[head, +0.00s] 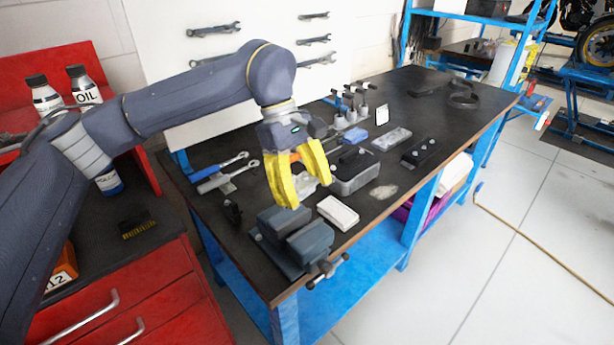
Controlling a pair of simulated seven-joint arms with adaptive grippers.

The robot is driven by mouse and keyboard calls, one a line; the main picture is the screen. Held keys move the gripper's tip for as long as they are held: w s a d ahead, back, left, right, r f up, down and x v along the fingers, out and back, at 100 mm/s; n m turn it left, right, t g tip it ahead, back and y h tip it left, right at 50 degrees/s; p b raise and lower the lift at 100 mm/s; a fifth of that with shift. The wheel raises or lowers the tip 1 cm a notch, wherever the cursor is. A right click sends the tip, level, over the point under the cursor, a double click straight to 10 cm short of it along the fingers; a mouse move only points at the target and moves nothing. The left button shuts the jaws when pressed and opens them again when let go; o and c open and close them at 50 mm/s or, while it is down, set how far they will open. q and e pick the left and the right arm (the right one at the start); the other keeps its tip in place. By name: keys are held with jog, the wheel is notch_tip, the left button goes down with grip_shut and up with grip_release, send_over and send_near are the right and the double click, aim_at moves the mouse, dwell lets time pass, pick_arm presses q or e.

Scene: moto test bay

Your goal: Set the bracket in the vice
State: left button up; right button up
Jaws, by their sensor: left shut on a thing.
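The vice (303,233), dark blue-grey with a handle at its front, is fixed near the front left corner of the workbench. My left gripper (307,190) has yellow fingers and is above and just behind the vice. It is shut on a light grey piece, which looks like the bracket (305,183). The fingers hide part of this piece, so its full shape cannot be told. The piece is apart from the vice jaws in the picture. My right gripper is not in view.
The black workbench (440,130) holds a grey box (355,178), a white block (338,213), a black bar (421,152) and wrenches (222,172). A red cabinet (150,270) with bottles stands at left.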

pick_arm(q)
jog(key=shift+s+a+m, duration=0.1)
jog(key=shift+a+m, duration=0.05)
jog(key=shift+m, duration=0.25)
jog(key=shift+f, duration=3.25)
jog(key=shift+f, duration=2)
jog(key=o, duration=1.4)
jog(key=v, duration=1.2)
